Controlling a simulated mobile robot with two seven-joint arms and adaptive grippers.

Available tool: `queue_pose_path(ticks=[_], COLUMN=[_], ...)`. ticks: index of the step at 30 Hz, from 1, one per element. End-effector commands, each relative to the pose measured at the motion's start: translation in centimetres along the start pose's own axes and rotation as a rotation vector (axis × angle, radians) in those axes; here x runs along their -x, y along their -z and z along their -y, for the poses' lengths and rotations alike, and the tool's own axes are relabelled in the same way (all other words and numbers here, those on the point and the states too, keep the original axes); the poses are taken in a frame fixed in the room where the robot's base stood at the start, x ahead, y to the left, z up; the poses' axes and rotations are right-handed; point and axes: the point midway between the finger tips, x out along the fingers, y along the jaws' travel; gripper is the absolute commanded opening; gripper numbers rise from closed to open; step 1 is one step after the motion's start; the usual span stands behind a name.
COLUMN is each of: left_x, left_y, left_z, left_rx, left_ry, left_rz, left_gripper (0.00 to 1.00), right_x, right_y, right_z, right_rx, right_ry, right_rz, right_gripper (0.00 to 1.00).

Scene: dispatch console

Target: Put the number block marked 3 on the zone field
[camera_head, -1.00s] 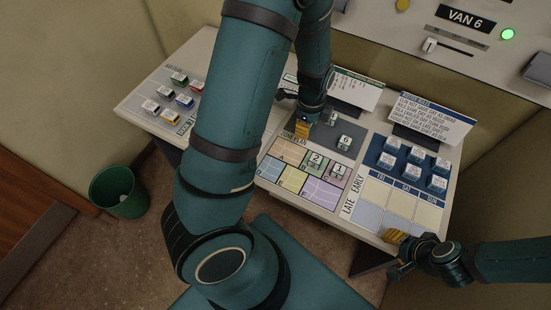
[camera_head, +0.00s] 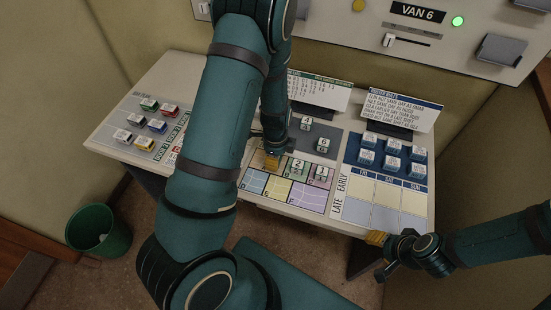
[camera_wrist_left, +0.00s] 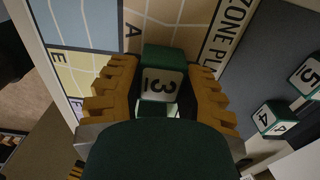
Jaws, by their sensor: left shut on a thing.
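My left gripper (camera_head: 271,161) is at the upper left of the zone plan (camera_head: 255,185), by the tan field marked A. In the left wrist view, its yellow fingers (camera_wrist_left: 160,95) are shut on the green-and-white number block marked 3 (camera_wrist_left: 160,84). The block is over or on the tan field A (camera_wrist_left: 177,25); I cannot tell whether it touches. In the head view the arm and fingers hide the block. Blocks marked 2 (camera_head: 298,167) and 1 (camera_head: 320,173) stand on other zone fields. My right gripper (camera_head: 377,238) is at the console's front edge, its fingers unclear.
Several number blocks, including one marked 6 (camera_head: 323,145), stand on the dark grey panel (camera_head: 341,140) behind the plan. Blue blocks (camera_head: 392,147) stand at the right above the calendar grid. Coloured blocks (camera_head: 157,126) stand at the left. A green bin (camera_head: 98,231) is on the floor.

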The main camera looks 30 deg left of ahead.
Motion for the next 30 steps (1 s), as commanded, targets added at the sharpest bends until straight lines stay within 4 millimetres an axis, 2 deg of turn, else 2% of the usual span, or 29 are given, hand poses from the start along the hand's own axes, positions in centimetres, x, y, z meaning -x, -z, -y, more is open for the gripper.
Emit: queue_pose_path(ticks=[2,13,14,15,26,30], left_x=[-0.6,-1.0,-0.9,-0.9,-0.6,0.8], left_y=[0.0,0.0,0.0,0.0,0.0,0.1], left_z=[0.0,0.0,0.0,0.0,0.0,0.1], left_rx=[0.000,0.000,0.000,0.000,0.000,-0.001], left_ry=[0.001,0.001,0.001,0.001,0.001,0.004], left_rz=[0.000,0.000,0.000,0.000,0.000,-0.002], left_gripper=[0.09,0.09,0.49,0.61,0.61,0.61], right_x=[-0.1,-0.5,-0.4,-0.4,-0.2,0.1], right_y=[0.0,-0.1,-0.1,0.0,0.0,0.0], right_z=[0.0,-0.2,-0.1,-0.1,-0.1,0.1], right_rx=[0.000,0.000,0.000,0.000,0.000,0.000], right_ry=[0.000,-0.001,-0.001,-0.001,-0.001,0.000], right_rz=[0.000,0.000,0.000,0.000,0.000,0.000], right_gripper=[0.47,0.47,0.47,0.47,0.47,0.47])
